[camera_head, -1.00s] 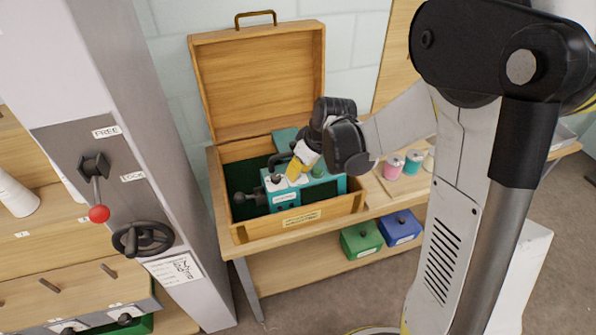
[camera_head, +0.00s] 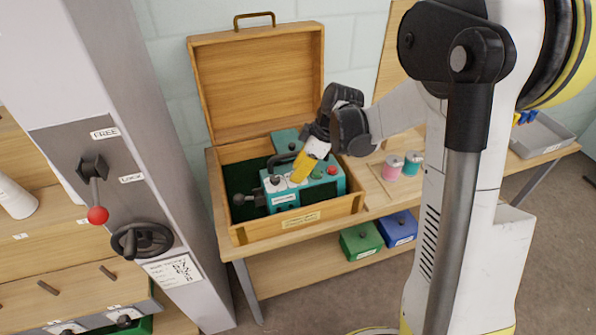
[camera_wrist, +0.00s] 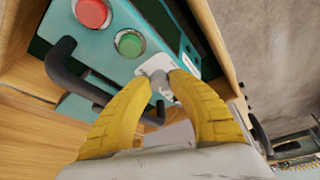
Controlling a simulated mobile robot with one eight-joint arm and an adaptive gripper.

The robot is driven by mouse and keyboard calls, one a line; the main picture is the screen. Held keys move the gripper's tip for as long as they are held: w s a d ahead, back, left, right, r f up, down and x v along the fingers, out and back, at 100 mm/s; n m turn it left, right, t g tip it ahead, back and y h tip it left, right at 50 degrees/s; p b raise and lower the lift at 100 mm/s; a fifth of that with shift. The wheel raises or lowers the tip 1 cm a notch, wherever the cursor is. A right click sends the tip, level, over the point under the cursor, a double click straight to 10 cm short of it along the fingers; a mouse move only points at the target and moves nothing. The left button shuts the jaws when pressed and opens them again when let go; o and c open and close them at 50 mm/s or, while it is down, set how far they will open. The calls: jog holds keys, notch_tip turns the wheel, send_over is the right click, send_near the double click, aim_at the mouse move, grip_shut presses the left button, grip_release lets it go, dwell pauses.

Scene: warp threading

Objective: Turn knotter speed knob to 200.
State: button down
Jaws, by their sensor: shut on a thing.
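The knotter (camera_head: 331,191) is a teal machine inside an open wooden case; it also shows in the wrist view (camera_wrist: 115,62). My gripper (camera_head: 298,181) reaches down to its top from the upper right, with yellow fingers. In the wrist view my gripper (camera_wrist: 167,82) is shut on a small grey knob (camera_wrist: 160,82) over a white plate (camera_wrist: 154,63). The fingers hide much of the knob and plate, so I cannot read its setting. A green button (camera_wrist: 129,43) and a red button (camera_wrist: 91,12) sit in line with the knob.
The wooden case (camera_head: 238,235) has its lid (camera_head: 258,80) standing open behind. A black handle (camera_wrist: 62,68) arches close to my fingers. Thread spools (camera_head: 393,162) stand right of the case. A grey column with a red-ended lever (camera_head: 98,213) is at left.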

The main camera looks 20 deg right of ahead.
dwell(0.3)
jog(key=c, duration=1.4)
grip_release()
jog(key=shift+c, duration=0.2)
